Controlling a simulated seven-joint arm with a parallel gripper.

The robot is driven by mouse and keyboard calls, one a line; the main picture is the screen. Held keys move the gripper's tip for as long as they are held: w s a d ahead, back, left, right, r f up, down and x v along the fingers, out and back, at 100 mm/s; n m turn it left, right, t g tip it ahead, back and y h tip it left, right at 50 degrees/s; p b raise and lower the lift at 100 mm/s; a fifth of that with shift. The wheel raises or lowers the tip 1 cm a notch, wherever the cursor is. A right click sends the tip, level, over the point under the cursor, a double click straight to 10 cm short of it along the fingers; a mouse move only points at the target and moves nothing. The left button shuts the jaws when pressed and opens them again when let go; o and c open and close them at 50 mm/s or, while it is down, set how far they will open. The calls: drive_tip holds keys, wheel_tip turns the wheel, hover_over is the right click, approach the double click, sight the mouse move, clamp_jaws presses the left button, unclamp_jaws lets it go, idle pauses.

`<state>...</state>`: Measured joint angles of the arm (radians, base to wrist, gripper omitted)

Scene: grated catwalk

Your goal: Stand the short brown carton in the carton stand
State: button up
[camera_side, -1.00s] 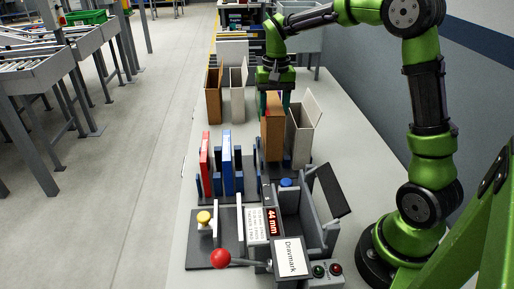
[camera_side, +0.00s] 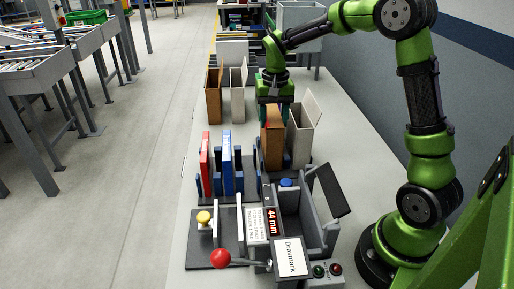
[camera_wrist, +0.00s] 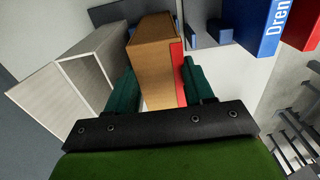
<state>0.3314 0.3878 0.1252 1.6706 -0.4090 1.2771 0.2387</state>
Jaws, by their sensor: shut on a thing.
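The brown carton (camera_side: 272,140) is upright, with a red strip along one side in the wrist view (camera_wrist: 153,60). My gripper (camera_side: 274,104) is above it, its green fingers shut on the carton's sides; the fingers also show in the wrist view (camera_wrist: 160,84). The carton stand (camera_side: 261,179) is dark, with grey-blue uprights on both sides of the carton's lower part. The carton's lower end is between these uprights. I cannot tell whether its bottom touches the stand's base.
A pale open carton (camera_side: 302,130) stands close to the right. Another brown carton (camera_side: 213,97) and a grey carton (camera_side: 238,95) stand at the back left. A measuring device (camera_side: 290,257) is in front.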

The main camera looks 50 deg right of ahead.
idle(0.3)
drive_tip(key=o, duration=1.8)
drive_tip(key=shift+c, duration=0.2)
drive_tip(key=shift+r, duration=4)
